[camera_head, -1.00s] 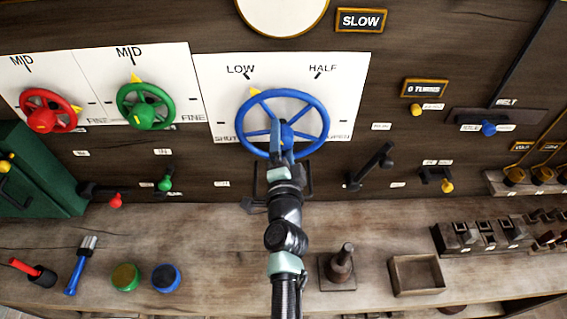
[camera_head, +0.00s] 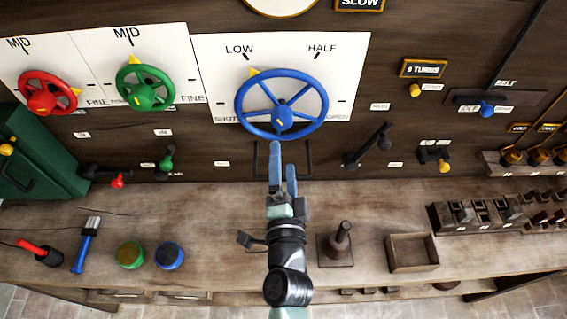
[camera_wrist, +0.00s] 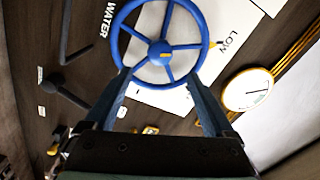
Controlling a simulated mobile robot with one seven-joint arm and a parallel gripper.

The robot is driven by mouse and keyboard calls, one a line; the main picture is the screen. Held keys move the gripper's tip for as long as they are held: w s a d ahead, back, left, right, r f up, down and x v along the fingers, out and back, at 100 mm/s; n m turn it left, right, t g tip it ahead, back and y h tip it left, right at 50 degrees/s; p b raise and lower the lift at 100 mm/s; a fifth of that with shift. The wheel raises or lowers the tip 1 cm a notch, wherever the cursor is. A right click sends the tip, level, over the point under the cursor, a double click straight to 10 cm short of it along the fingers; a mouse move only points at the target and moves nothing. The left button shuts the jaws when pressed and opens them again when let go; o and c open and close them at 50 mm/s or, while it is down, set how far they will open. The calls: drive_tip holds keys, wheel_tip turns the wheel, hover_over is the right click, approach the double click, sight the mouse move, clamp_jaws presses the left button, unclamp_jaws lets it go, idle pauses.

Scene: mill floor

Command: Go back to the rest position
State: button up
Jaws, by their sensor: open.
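My gripper (camera_head: 283,168) is open and empty in the head view, its two blue fingers apart and pointing up toward the panel. It is just below the blue handwheel (camera_head: 281,104), clear of the rim as far as I can tell. In the wrist view the blue wheel (camera_wrist: 160,50) shows whole, beyond and between the fingertips of my gripper (camera_wrist: 160,84). The wheel's yellow pointer (camera_head: 254,72) is at the upper left, near the LOW mark.
A red wheel (camera_head: 47,92) and a green wheel (camera_head: 145,87) are on the panel at left. A black lever (camera_head: 370,146) is at right. On the bench stand a dark peg on a base (camera_head: 339,246) and an open wooden box (camera_head: 412,253).

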idle(0.4)
drive_tip(key=w+a+r+n+t+y+b, duration=0.15)
drive_tip(key=r+n, duration=0.35)
drive_tip(key=r, duration=0.8)
drive_tip(key=w+a+r+n+t+y+b, duration=0.1)
drive_tip(key=a+r+n+t+y+b, duration=0.2)
drive_tip(key=r, duration=1)
drive_tip(key=s+d+r+n+t+h+b, duration=0.1)
drive_tip(key=s+d+r+n+t+h, duration=0.1)
drive_tip(key=s+r, duration=0.5)
drive_tip(key=s+d+r+n+t+h+b, duration=0.1)
drive_tip(key=s+r, duration=0.5)
drive_tip(key=r, duration=0.6)
drive_tip(key=n+t+h+b, duration=0.1)
drive_tip(key=n, duration=0.1)
drive_tip(key=shift+s+d+r+n+t, duration=0.15)
drive_tip(key=shift+s+d+n+t, duration=0.2)
drive_tip(key=shift+s+n, duration=0.05)
drive_tip(key=shift+h, duration=0.25)
idle(1.0)
